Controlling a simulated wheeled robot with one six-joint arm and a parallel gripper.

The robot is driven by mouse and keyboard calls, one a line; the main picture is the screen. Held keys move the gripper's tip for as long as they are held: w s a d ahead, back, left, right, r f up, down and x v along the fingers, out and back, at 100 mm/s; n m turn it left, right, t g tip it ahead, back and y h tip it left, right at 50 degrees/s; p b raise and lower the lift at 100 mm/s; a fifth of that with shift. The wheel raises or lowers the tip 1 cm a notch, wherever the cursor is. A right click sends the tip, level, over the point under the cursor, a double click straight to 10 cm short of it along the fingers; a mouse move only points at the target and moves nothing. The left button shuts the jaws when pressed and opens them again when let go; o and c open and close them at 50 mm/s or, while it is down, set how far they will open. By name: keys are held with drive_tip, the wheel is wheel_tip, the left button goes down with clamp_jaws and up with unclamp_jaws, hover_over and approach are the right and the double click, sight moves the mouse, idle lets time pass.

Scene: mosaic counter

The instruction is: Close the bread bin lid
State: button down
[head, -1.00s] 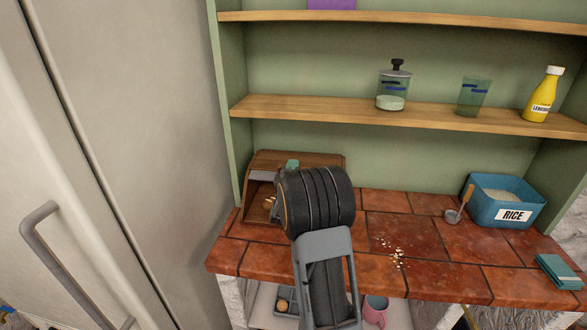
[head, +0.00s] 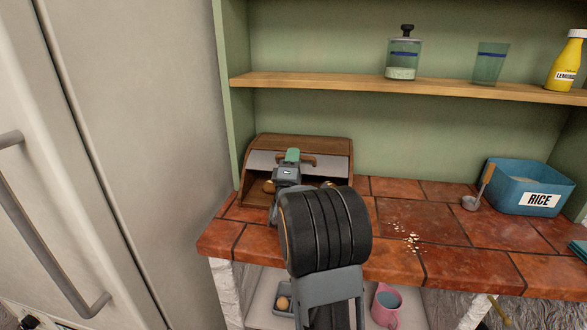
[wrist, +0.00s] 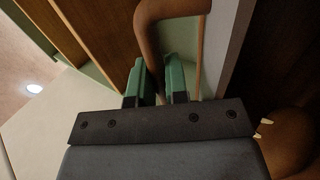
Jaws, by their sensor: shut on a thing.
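The wooden bread bin (head: 335,146) stands at the back left of the tiled counter. Its grey-fronted lid (head: 262,161) is up, leaving the front opening below it dark and open. A brown bar handle (head: 309,160) crosses the lid. My gripper (head: 291,157) is at the handle with its green fingertips. In the wrist view my gripper (wrist: 156,82) has its fingers on either side of the brown handle (wrist: 150,30), shut on it. A brown loaf-like thing (head: 268,186) shows inside the bin. My arm hides part of the bin's lower front.
A blue rice box (head: 541,200) with a scoop (head: 471,201) stands at the right. Crumbs (head: 411,240) lie on the counter (head: 475,267). A shelf (head: 440,88) holds a jar, a glass and a yellow bottle. A fridge (head: 140,110) stands close on the left.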

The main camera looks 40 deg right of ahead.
drive_tip(key=shift+s+a+f+b, duration=0.15)
drive_tip(key=shift+a+f+b, duration=0.15)
drive_tip(key=shift+b, duration=0.2)
drive_tip(key=shift+r, duration=0.1)
drive_tip(key=c, duration=1.4)
unclamp_jaws()
